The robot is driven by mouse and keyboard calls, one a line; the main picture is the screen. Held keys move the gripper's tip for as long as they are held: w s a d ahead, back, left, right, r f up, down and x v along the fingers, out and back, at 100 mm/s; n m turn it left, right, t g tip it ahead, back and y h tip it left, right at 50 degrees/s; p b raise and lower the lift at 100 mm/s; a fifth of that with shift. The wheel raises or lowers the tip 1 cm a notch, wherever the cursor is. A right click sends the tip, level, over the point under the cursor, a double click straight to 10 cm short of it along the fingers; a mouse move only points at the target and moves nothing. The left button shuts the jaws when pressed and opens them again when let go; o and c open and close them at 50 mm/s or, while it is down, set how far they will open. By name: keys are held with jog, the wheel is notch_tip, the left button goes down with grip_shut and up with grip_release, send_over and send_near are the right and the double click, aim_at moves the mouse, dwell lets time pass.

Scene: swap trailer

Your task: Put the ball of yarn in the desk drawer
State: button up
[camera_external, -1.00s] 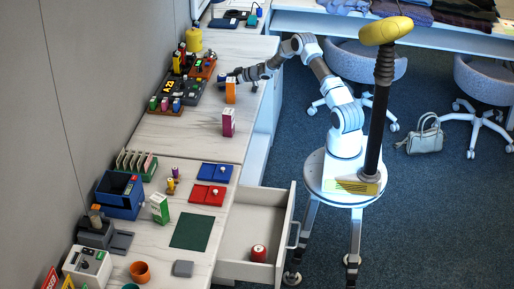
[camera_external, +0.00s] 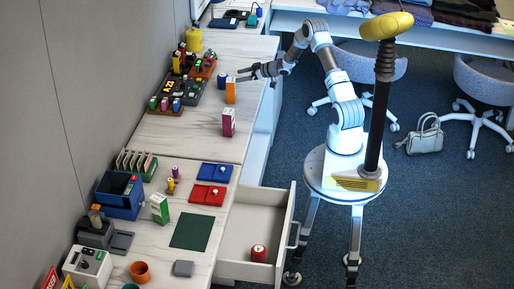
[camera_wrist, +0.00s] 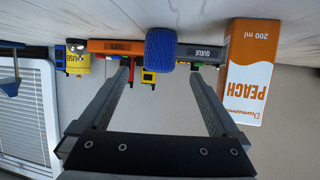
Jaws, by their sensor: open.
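A blue, knit-textured object that looks like the ball of yarn (camera_wrist: 160,49) sits on the desk ahead of my fingers. In the external view the blue yarn (camera_external: 222,82) stands at the far part of the desk, left of an orange carton. My gripper (camera_external: 240,75) is open and empty, just right of and slightly above the yarn, apart from it. In the wrist view my gripper (camera_wrist: 164,70) has its fingers spread either side of the yarn's line. The desk drawer (camera_external: 240,232) is pulled open at the near right.
The orange peach carton (camera_wrist: 250,70) stands close beside the yarn, with a magenta carton (camera_external: 228,122) nearer. Dark racks of small items (camera_external: 183,88) lie behind the yarn. A red round item (camera_external: 258,253) lies in the drawer; much of its floor is bare.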

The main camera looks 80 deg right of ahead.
jog(key=shift+o, duration=0.2)
jog(key=shift+v, duration=1.4)
jog(key=shift+w, duration=0.1)
jog(key=w+d+r+m+g+h, duration=0.1)
jog(key=d+r+m+g+h, duration=0.1)
jog(key=d+r+g+h, duration=0.3)
jog(key=g+y, duration=0.1)
jog(key=y, duration=0.3)
send_near(223, 74)
jog(key=shift+m, duration=0.4)
jog(key=b+x, duration=0.2)
jog(key=x, duration=0.6)
jog(key=shift+a+f, duration=0.15)
jog(key=x, duration=0.1)
jog(key=b+x, duration=0.1)
jog(key=x, duration=0.2)
jog(key=shift+s+a+f+b, duration=0.15)
jog(key=shift+a+f+b, duration=0.15)
jog(key=shift+w+d+f, duration=0.15)
jog(key=shift+w+f, duration=0.25)
